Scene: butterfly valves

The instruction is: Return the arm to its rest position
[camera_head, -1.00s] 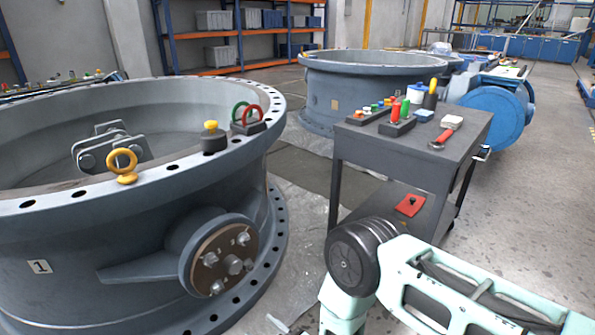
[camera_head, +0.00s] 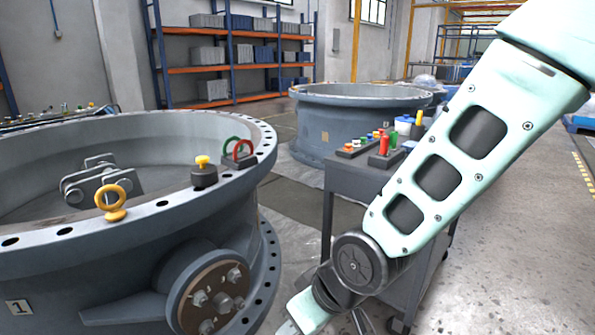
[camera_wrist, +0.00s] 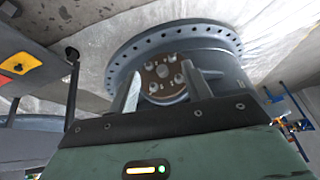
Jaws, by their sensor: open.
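My pale mint arm (camera_head: 455,160) crosses the right side of the head view and bends at a dark round joint near the bottom. My gripper is outside the head view. In the wrist view my gripper (camera_wrist: 166,88) shows two grey fingers standing apart, with nothing held between them. The large grey valve body marked 1 (camera_head: 60,280) stands at the left of the head view. Its bolted brown hub cover (camera_head: 215,300) also shows behind the fingers in the wrist view (camera_wrist: 164,72), apart from them as far as I can tell.
A dark tool cart (camera_head: 345,185) stands right of the valve, partly hidden behind my arm, with red and green pieces on top. A yellow eyebolt (camera_head: 111,203) and a yellow-topped black part (camera_head: 204,172) sit on the valve rim. A second valve body (camera_head: 310,130) stands behind. Open floor (camera_head: 500,235) lies at right.

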